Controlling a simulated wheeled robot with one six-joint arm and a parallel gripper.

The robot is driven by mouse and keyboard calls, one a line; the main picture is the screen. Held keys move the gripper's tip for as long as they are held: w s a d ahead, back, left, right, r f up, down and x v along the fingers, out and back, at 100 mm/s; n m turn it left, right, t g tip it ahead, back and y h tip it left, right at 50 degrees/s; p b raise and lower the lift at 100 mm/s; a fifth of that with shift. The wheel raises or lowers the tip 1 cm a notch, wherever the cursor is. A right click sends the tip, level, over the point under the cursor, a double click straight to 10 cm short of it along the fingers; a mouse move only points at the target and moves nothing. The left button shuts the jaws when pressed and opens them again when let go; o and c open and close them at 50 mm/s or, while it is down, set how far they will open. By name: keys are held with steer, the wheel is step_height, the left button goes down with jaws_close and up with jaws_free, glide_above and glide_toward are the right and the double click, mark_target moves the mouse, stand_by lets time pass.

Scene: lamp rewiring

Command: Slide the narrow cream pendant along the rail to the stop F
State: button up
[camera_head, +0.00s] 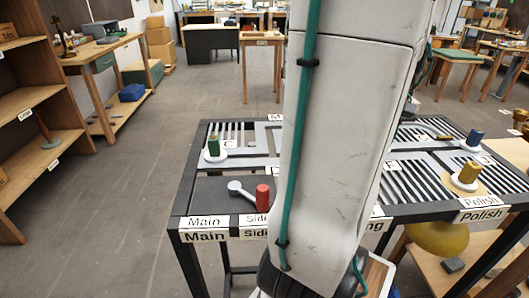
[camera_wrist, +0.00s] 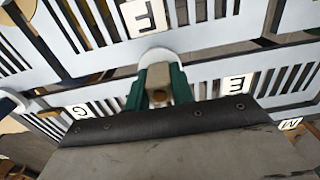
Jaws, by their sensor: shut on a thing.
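In the wrist view my gripper (camera_wrist: 156,92) is shut, its two green fingers on either side of a tan-cream upright part, which I take to be the narrow cream pendant (camera_wrist: 158,76). A pale round disc (camera_wrist: 157,56) shows at its foot, over the pale rail strip. The label F (camera_wrist: 145,17) lies just beyond the disc in the picture, slightly to its left, with a gap between them. In the head view my arm hides the gripper and the held pendant.
Labels E (camera_wrist: 237,84) and G (camera_wrist: 80,112) flank the gripper. On the slotted table in the head view stand a green piece (camera_head: 214,146), a red piece (camera_head: 263,198), a blue piece (camera_head: 474,138) and a yellow piece (camera_head: 468,172). A shelf (camera_head: 40,140) is at left.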

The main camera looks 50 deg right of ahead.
steer(key=shift+s+f, duration=0.1)
steer(key=o, duration=1)
